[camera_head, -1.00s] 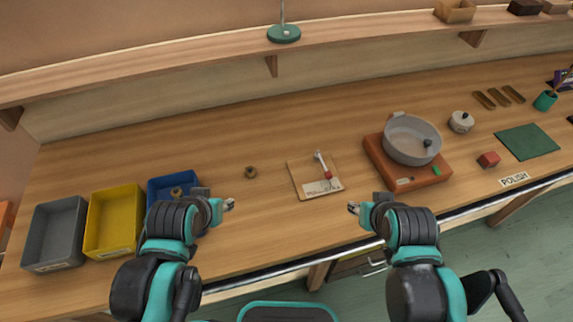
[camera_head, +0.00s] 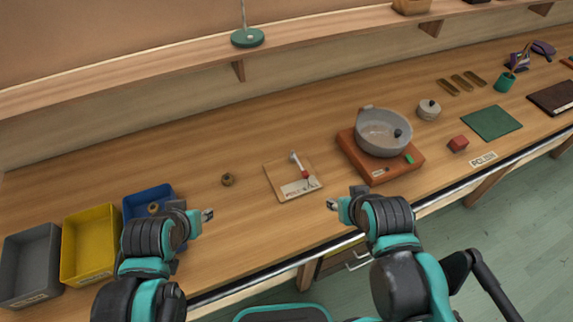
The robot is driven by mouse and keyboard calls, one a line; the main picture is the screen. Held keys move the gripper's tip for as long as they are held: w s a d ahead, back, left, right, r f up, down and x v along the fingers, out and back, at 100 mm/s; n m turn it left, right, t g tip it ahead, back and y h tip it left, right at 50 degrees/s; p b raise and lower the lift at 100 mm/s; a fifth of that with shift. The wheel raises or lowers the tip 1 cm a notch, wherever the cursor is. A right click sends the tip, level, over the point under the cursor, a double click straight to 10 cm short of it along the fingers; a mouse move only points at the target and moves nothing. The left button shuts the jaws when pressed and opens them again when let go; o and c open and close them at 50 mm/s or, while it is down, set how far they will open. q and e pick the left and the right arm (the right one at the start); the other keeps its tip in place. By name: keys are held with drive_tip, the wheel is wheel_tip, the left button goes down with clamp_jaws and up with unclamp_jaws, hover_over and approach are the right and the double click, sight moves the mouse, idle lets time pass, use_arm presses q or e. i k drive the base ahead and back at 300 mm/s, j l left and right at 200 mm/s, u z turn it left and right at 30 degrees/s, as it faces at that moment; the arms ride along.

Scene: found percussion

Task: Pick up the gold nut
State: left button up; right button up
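A small brownish-gold nut (camera_head: 228,179) lies on the wooden bench, left of the small board with a hammer-like tool. A similar small nut-like piece (camera_head: 153,208) sits in the blue bin (camera_head: 163,190). My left gripper (camera_head: 207,215) is above the bench's front part, just below and left of the loose nut in the picture, apart from it. My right gripper (camera_head: 332,204) is near the front edge, right of the board. Both look empty; their fingers are too small to tell open from shut.
Yellow (camera_head: 88,243) and grey (camera_head: 30,264) bins stand at the left. The board (camera_head: 283,183) carries the tool and a label. A grey pan (camera_head: 383,130) sits on a reddish-brown base to the right. A shelf (camera_head: 165,69) runs along the back. Bench around the nut is clear.

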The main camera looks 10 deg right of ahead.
sight(227, 180)
drive_tip(key=j+z, duration=0.25)
drive_tip(key=z, duration=0.15)
drive_tip(key=k+j+z, duration=0.15)
drive_tip(key=z, duration=0.2)
drive_tip(key=k+j+z, duration=0.1)
drive_tip(key=z, duration=0.3)
drive_tip(key=k+j+z, duration=0.15)
drive_tip(key=z, duration=0.2)
drive_tip(key=j, duration=0.1)
